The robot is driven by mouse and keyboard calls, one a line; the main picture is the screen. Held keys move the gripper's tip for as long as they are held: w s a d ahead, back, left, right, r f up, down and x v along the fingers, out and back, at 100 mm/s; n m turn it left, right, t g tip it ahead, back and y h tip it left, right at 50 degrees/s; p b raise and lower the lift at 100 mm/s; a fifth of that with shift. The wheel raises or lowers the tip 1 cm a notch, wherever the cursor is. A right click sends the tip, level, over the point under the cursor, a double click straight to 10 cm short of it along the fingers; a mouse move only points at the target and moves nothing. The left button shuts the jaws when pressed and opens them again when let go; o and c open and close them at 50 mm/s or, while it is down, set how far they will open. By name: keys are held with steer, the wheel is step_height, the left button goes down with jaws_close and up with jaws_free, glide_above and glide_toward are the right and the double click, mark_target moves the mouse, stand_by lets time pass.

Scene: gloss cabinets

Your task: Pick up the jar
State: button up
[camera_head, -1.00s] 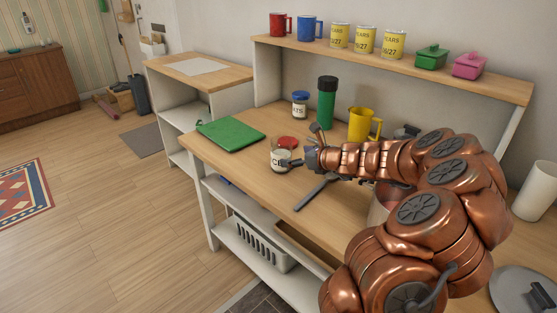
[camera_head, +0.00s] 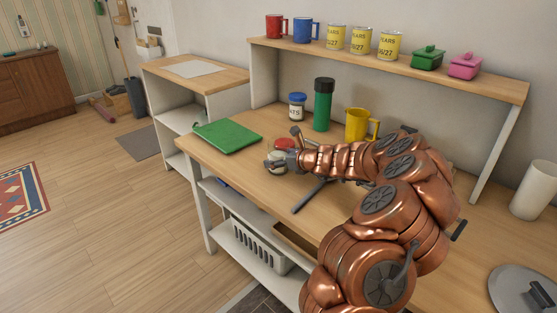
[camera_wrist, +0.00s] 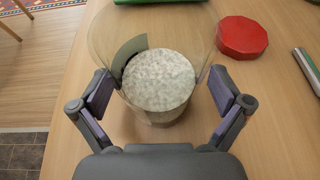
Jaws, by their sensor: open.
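An open glass jar (camera_wrist: 158,85) with pale, speckled contents stands on the wooden counter (camera_wrist: 265,110). In the wrist view it sits between the two spread fingers of my gripper (camera_wrist: 160,98). The gripper is open, with some space seen beside the jar. In the head view, the gripper (camera_head: 284,160) largely hides the jar (camera_head: 274,166); whether a finger touches it cannot be told. A red lid (camera_wrist: 242,37) lies apart on the counter behind the jar. A second jar with a blue lid (camera_head: 297,106) stands farther back.
A green board (camera_head: 227,136) lies left of the jar. A green bottle (camera_head: 323,104) and yellow jug (camera_head: 360,125) stand behind my arm. A dark utensil (camera_head: 310,195) lies in front. Mugs and cans (camera_head: 363,41) line the upper shelf (camera_head: 400,70).

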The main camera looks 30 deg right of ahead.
steer(key=shift+w, duration=0.1)
steer(key=c, duration=1.5)
steer(key=shift+c, duration=0.2)
steer(key=shift+r, duration=0.1)
